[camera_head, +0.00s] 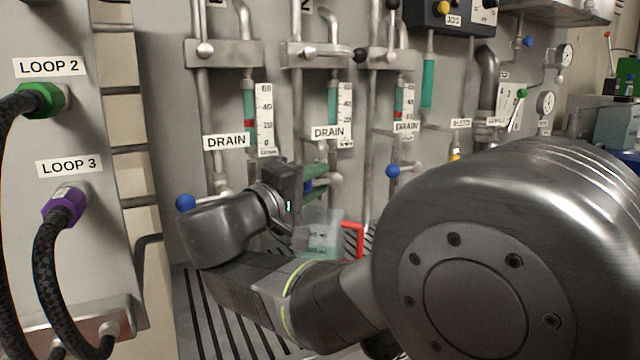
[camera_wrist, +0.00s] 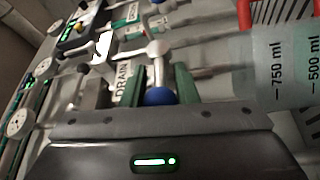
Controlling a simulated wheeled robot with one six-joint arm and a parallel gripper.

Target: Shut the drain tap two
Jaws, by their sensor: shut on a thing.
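Drain tap two (camera_head: 335,181) sits under the middle DRAIN label (camera_head: 328,132), on the second pipe column. Its lever ends in a blue ball knob, mostly hidden by my gripper in the head view. In the wrist view the blue knob (camera_wrist: 160,97) lies between my two green fingers, with the metal tap body (camera_wrist: 157,50) just beyond it. My gripper (camera_head: 318,178) is shut on this knob, reaching it from the left in the head view. The lever's exact angle is hard to tell.
A clear measuring jug (camera_head: 318,240) with a red handle (camera_head: 354,238) stands below the tap, close to my gripper; it shows at right in the wrist view (camera_wrist: 285,75). Other drain taps have blue knobs at left (camera_head: 186,202) and right (camera_head: 393,171). Hoses hang at far left.

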